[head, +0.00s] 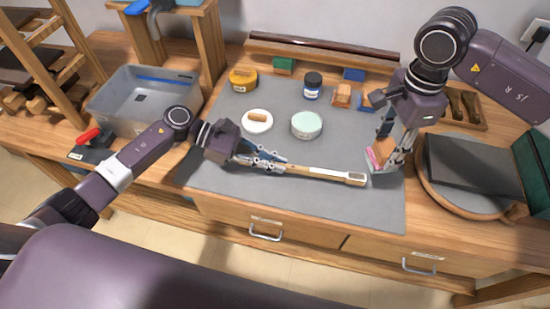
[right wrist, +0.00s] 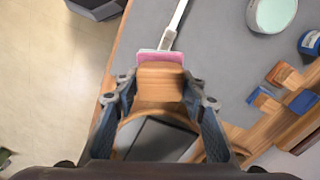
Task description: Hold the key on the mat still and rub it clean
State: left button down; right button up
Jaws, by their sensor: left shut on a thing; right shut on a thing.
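The piano key (head: 322,176) lies on the grey mat (head: 340,218), long and wooden with a pale block-like right end. It also shows in the right wrist view (right wrist: 176,24). My left gripper (head: 275,163) is shut on the key near its left part, which the fingers partly hide. My right gripper (head: 388,150) is shut on a wooden rubbing block with a pink pad (head: 378,157). In the right wrist view the block (right wrist: 160,80) sits between the fingers, its pad just by the key's near end. I cannot tell whether they touch.
A mint-lidded round tub (head: 306,124), a white dish (head: 258,121) with a tan piece, a yellow tub (head: 242,79) and a dark jar (head: 312,87) stand behind the key. A grey bin (head: 140,108) is at left. The mat's front is clear.

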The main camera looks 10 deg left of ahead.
pick_arm(q)
jog(key=shift+f, duration=1.85)
jog(key=shift+f, duration=0.25)
pick_arm(e)
send_over(347, 175)
jog(key=shift+f, duration=3.5)
jog(key=shift+f, duration=0.1)
pick_arm(q)
jog(key=shift+f, duration=0.1)
pick_arm(e)
jog(key=shift+f, duration=1.75)
pick_arm(q)
jog(key=shift+s, duration=0.1)
pick_arm(e)
jog(key=shift+f, duration=0.65)
jog(key=shift+d, duration=0.1)
